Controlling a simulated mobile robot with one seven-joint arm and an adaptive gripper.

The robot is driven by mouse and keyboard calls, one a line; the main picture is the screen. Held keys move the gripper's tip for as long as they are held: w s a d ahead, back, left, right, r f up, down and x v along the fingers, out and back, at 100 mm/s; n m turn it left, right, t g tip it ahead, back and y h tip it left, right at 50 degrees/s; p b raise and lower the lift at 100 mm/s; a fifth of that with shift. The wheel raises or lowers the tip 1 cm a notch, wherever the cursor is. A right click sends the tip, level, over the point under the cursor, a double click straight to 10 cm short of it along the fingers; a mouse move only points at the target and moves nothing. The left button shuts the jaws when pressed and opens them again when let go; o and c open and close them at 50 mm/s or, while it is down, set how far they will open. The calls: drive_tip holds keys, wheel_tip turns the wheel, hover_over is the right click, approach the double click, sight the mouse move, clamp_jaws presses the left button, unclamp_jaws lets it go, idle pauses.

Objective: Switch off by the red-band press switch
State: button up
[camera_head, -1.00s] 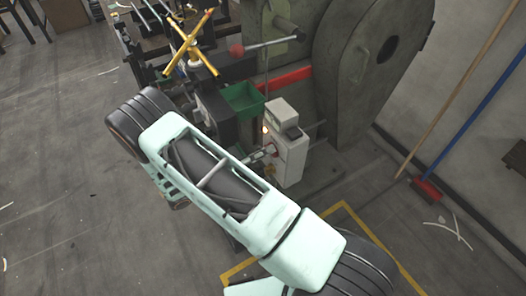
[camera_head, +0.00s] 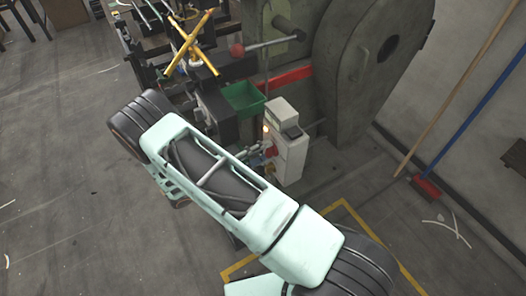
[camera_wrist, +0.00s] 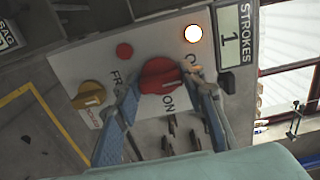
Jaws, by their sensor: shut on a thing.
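The red switch knob (camera_wrist: 160,76) is on a pale panel in the wrist view, with "ON" printed beside it and another label partly hidden by a finger. My gripper (camera_wrist: 165,84) has one blue-grey finger on each side of the knob and is shut on it. A round lamp (camera_wrist: 193,34) near it glows. In the head view, the white control box (camera_head: 291,155) stands before the press with the red band (camera_head: 285,79). A bit of red shows at my gripper (camera_head: 262,154) there; the fingers are too small to make out clearly.
A yellow knob (camera_wrist: 89,94) and a small red button (camera_wrist: 124,50) sit on the same panel, near the left finger. A strokes counter (camera_wrist: 235,35) reads 1.

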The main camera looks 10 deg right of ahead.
idle(0.4)
drive_tip(key=o, duration=1.2)
drive_tip(key=shift+c, duration=0.2)
drive_tip(key=v, duration=1.2)
drive_tip(key=shift+r, duration=0.1)
